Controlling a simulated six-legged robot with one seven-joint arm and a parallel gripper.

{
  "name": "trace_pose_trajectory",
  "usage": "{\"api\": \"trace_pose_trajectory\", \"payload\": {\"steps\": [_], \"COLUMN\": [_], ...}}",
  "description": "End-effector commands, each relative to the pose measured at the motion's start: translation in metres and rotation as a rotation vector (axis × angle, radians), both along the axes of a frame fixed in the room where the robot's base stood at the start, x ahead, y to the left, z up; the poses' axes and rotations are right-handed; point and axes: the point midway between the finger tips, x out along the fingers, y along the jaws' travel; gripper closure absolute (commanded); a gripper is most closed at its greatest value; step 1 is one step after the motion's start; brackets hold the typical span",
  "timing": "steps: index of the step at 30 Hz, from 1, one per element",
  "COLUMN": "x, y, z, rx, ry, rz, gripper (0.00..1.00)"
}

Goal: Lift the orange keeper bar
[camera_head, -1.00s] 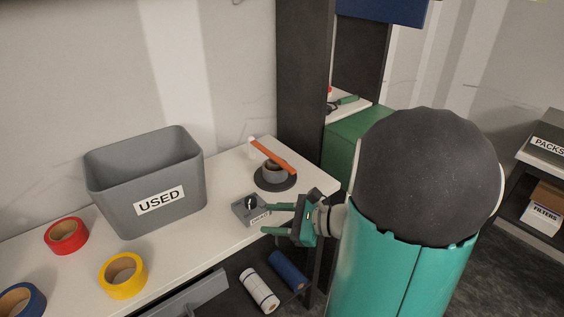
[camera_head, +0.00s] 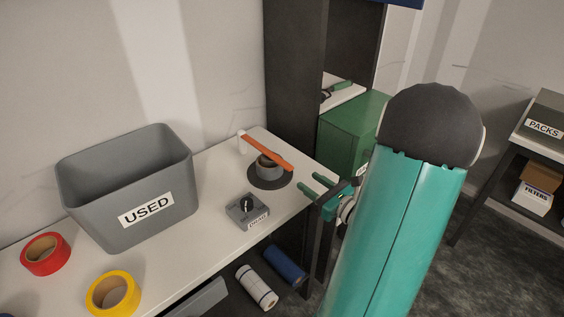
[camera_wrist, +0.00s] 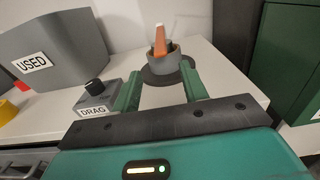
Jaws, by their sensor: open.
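The orange keeper bar (camera_head: 266,151) lies across the top of a grey round cup on a dark disc base (camera_head: 270,178), at the bench's right end. A small white post (camera_head: 241,143) stands at the bar's far left end. In the wrist view the bar (camera_wrist: 160,42) shows end-on, ahead of the fingers. My gripper (camera_head: 311,184) is open and empty, to the right of the cup and near the bench's edge. In the wrist view its green fingers (camera_wrist: 160,90) are apart, with the cup beyond and between them. Nothing touches the bar from my side.
A grey box with a black knob, labelled DRAG (camera_head: 247,211), sits in front of the cup. A grey bin labelled USED (camera_head: 130,190) and red (camera_head: 45,254) and yellow (camera_head: 113,294) tape rolls stand left. A dark upright post (camera_head: 293,80) rises behind the bench.

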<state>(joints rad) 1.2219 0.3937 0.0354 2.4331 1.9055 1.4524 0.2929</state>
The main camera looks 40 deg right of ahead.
Motion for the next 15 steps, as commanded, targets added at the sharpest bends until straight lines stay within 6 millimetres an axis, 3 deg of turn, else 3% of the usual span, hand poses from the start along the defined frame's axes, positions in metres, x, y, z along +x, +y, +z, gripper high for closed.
{"api": "trace_pose_trajectory", "payload": {"steps": [15], "x": [0.099], "y": [0.003], "z": [0.0], "rx": [0.0], "ry": [0.0], "rz": [0.004], "gripper": [0.56]}}
